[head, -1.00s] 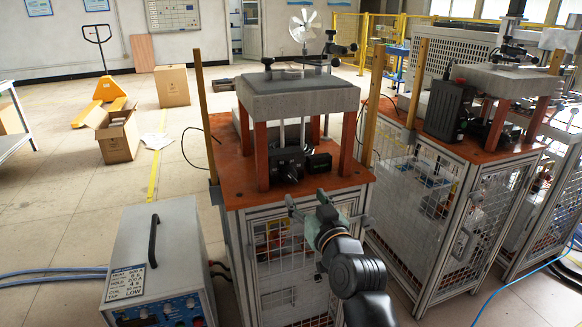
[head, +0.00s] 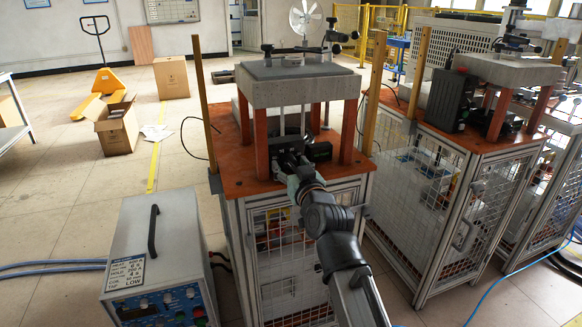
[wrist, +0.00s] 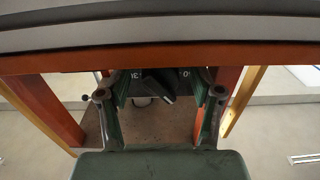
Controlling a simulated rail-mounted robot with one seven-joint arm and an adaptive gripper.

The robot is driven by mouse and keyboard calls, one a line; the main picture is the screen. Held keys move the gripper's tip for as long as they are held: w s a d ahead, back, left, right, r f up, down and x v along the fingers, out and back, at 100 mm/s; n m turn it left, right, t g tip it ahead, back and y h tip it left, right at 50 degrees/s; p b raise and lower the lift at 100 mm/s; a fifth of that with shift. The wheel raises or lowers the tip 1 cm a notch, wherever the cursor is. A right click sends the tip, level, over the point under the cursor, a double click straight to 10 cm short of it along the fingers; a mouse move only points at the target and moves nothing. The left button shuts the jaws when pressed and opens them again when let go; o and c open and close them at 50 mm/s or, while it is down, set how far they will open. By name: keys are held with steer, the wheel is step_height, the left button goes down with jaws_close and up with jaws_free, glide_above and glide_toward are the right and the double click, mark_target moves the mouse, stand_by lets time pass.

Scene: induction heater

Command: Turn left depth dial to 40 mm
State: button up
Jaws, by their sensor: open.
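A black dial block (head: 283,145) stands on the orange tabletop under the thick grey slab of the middle station. In the wrist view its dark dial knob (wrist: 160,86) lies between the fingertips, with its bar tilted. White markings flank the knob, only partly readable; a 0 shows on the right side. My gripper (head: 290,168) reaches in from the front right, at the block's face. In the wrist view my gripper (wrist: 160,93) is open, one finger on each side of the knob with visible gaps. I cannot tell the exact dial setting.
A second black block (head: 319,152) sits close to the right of the dial block. Orange legs (head: 261,145) and the slab (head: 300,85) enclose the space around it. A grey heater unit (head: 155,250) stands at the front left.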

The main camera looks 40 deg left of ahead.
steer(key=c, duration=1.1)
steer(key=shift+c, duration=0.2)
steer(key=shift+r+m+p, duration=0.1)
steer(key=shift+m+p, duration=0.3)
steer(key=shift+r+m+p, duration=0.1)
steer(key=shift+m+p, duration=0.9)
steer(key=shift+m, duration=0.2)
steer(key=shift+m+p, duration=0.7)
steer(key=shift+m, duration=0.5)
steer(key=o, duration=1.1)
steer(key=shift+a, duration=0.1)
steer(key=shift+o, duration=0.2)
